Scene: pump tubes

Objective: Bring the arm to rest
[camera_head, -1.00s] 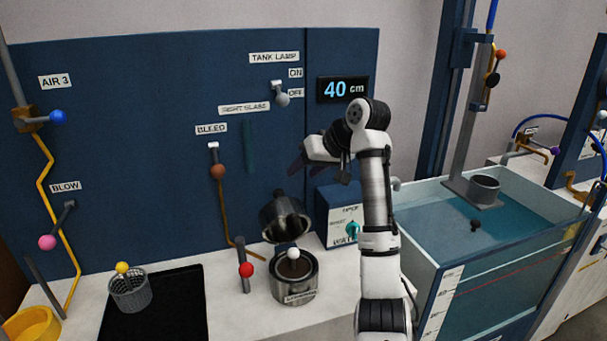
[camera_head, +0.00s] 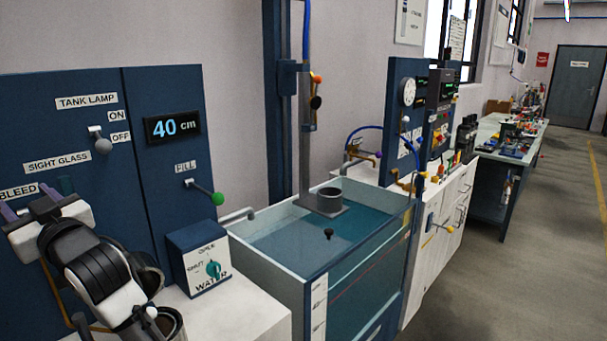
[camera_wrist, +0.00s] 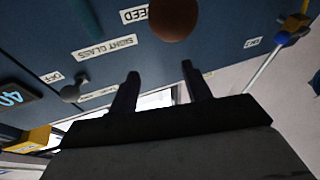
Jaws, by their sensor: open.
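My gripper (camera_head: 27,202) is at the far left of the head view, in front of the blue panel, at the end of my white and black arm. In the wrist view its two dark fingers (camera_wrist: 159,73) stand apart with nothing between them. A brown round knob (camera_wrist: 173,17) sits just beyond the fingertips by the BLEED label (camera_wrist: 134,14); I cannot tell how far off it is. The rest of my arm runs out of the picture at the bottom left.
The panel (camera_head: 160,85) carries a tank lamp switch (camera_head: 101,144), a 40 cm display (camera_head: 173,126) and a green FILL knob (camera_head: 217,199). A WATER box (camera_head: 190,250) stands before it. A water tank (camera_head: 310,285) is to the right. Open floor (camera_head: 520,280) lies farther right.

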